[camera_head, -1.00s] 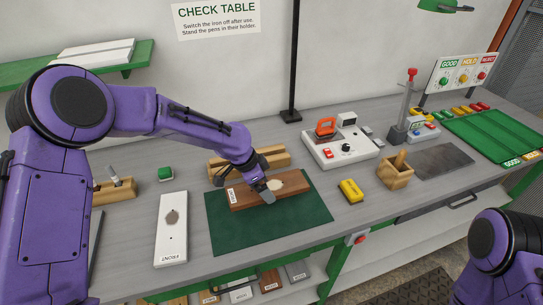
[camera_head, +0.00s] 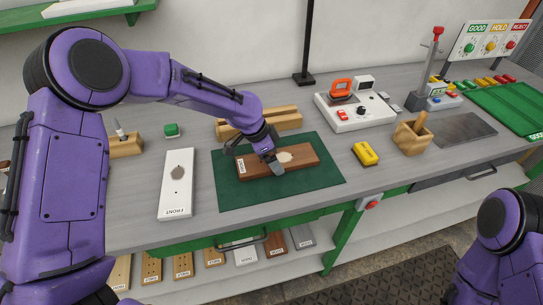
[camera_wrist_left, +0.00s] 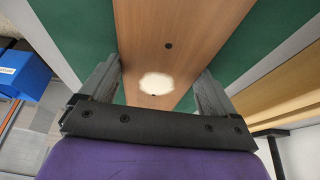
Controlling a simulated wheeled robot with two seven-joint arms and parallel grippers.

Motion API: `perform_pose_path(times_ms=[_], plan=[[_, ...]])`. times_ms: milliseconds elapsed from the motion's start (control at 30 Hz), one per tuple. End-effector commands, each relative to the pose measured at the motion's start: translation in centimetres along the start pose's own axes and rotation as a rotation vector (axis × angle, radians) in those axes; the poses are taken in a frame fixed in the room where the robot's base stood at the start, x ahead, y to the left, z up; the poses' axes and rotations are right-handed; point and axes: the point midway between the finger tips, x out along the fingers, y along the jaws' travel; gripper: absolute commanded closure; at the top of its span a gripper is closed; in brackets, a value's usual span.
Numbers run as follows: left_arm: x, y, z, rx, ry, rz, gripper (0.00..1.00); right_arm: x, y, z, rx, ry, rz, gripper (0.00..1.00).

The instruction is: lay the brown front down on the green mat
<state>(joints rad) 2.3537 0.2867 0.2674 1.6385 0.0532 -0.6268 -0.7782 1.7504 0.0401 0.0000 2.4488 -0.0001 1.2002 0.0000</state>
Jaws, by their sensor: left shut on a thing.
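The brown front (camera_head: 305,162) lies flat over the green mat (camera_head: 232,197), with a white label on its left end and a pale round patch near its middle. Its underside contact with the mat is hidden. My left gripper (camera_head: 274,162) reaches down onto it, fingers across its width. In the left wrist view my left gripper (camera_wrist_left: 157,82) has one finger at each long edge of the brown front (camera_wrist_left: 178,35), shut on it. The pale patch and a small dark hole lie between and beyond the fingers. My right gripper is out of view.
A white board marked FRONT (camera_head: 175,195) lies left of the mat. A wooden rack (camera_head: 287,119) stands behind it. A yellow box (camera_head: 365,154), a wooden pen holder (camera_head: 411,138) and a white iron station (camera_head: 372,118) are to the right.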

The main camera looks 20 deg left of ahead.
Motion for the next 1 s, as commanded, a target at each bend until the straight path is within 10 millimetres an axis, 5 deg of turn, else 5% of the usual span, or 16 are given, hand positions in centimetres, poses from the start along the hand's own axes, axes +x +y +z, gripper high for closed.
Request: perform_pose_path(times_ms=[467,500,767,1000], plan=[[0.4,-0.1,0.1,0.000,0.001,-0.001,0.50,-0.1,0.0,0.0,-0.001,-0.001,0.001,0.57],[0.4,-0.1,0.1,0.000,0.001,-0.002,0.00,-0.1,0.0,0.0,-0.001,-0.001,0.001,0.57],[0.2,-0.1,0.1,0.000,0.001,-0.001,0.00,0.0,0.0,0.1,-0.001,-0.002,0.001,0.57],[-4.5,-0.2,0.1,0.002,0.005,-0.005,0.00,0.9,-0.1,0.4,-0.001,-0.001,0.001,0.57]])
